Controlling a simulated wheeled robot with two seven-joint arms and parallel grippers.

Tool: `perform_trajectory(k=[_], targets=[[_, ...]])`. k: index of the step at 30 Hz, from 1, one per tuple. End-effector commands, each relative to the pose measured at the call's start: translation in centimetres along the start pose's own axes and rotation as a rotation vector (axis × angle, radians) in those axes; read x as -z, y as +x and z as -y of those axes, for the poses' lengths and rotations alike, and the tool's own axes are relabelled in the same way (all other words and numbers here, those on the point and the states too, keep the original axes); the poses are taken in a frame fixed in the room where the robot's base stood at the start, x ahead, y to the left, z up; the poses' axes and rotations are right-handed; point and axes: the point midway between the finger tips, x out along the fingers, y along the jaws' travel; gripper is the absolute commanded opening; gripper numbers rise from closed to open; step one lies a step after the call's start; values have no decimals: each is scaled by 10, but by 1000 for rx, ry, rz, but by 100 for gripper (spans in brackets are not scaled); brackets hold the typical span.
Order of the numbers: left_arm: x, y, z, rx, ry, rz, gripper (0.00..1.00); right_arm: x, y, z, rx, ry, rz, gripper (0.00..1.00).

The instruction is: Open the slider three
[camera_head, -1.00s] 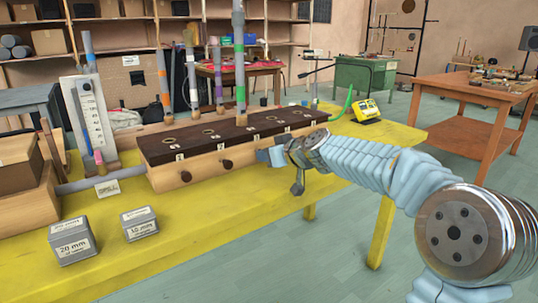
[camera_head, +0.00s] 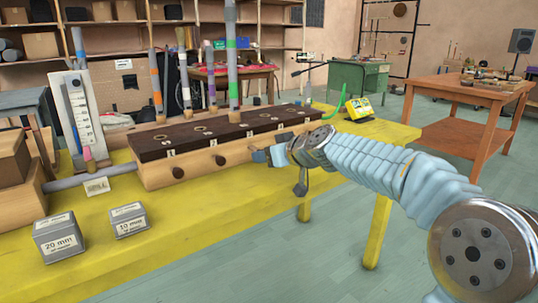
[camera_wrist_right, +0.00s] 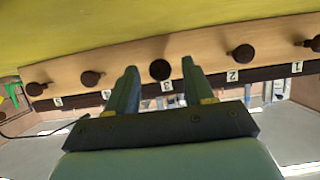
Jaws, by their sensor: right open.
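A long wooden box (camera_head: 158,176) with a dark top (camera_head: 153,149) stands on the yellow table. Numbered labels and dark round slider knobs run along its front. The knobs of slider one (camera_head: 178,172) and slider two (camera_head: 220,160) show in the head view. My right gripper (camera_head: 260,154) is at the box front, right of knob two, and hides knob three there. In the right wrist view my right gripper (camera_wrist_right: 158,80) is open. The slider three knob (camera_wrist_right: 160,70), beside label 3 (camera_wrist_right: 167,86), appears between its fingers, with gaps at both sides. My left gripper is out of view.
Two grey metal boxes (camera_head: 58,242) (camera_head: 130,223) sit on the yellow table (camera_head: 200,225) at the front left. Tall banded tubes (camera_head: 232,70) rise behind the dark top. A grey pipe (camera_head: 90,178) joins the wooden box at left.

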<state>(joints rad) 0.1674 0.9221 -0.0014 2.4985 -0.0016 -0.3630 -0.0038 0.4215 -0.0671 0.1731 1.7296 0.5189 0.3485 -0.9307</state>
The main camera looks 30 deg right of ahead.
Motion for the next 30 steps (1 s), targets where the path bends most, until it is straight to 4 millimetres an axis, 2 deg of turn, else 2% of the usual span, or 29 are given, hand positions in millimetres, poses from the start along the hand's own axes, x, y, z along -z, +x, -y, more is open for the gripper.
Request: perform_trajectory(k=[4,8,18,21,25,30], targets=[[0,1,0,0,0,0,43,0,-3,0,0,-1,-1,52],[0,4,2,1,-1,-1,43,0,-20,0,-2,-2,-3,52],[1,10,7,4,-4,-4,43,0,-102,0,-2,-1,-4,52],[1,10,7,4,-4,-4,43,0,-120,0,-1,-1,-2,52],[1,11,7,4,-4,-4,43,0,-133,0,0,-1,-1,52],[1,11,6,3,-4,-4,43,0,-138,0,0,0,1,52]])
